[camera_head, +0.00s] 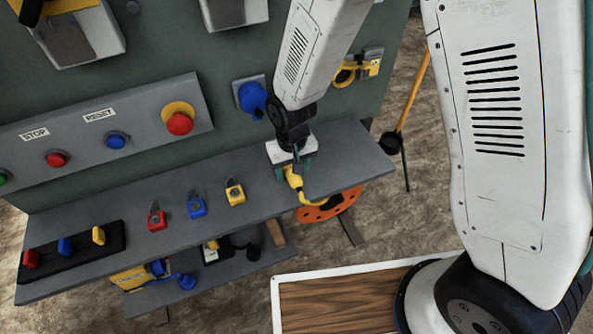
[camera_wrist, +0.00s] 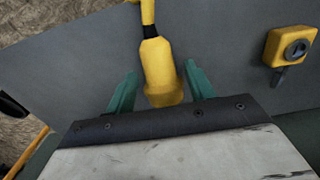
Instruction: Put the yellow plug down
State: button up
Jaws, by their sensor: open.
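The yellow plug (camera_wrist: 158,72) lies between the two green fingers of my gripper (camera_wrist: 152,92) in the wrist view, with a dark collar and a yellow cable leading away from it. The fingers stand apart, with a gap to the plug on each side. In the head view the plug (camera_head: 293,178) is at the right part of the grey shelf (camera_head: 340,165), just below my gripper (camera_head: 293,170). Whether the plug's underside rests fully on the shelf cannot be told.
A blue socket (camera_head: 252,98) is on the panel behind. An orange reel (camera_head: 330,206) is below the shelf.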

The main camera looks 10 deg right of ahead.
jog(key=shift+f, duration=0.2)
grip_shut()
jog(key=shift+r, duration=0.15)
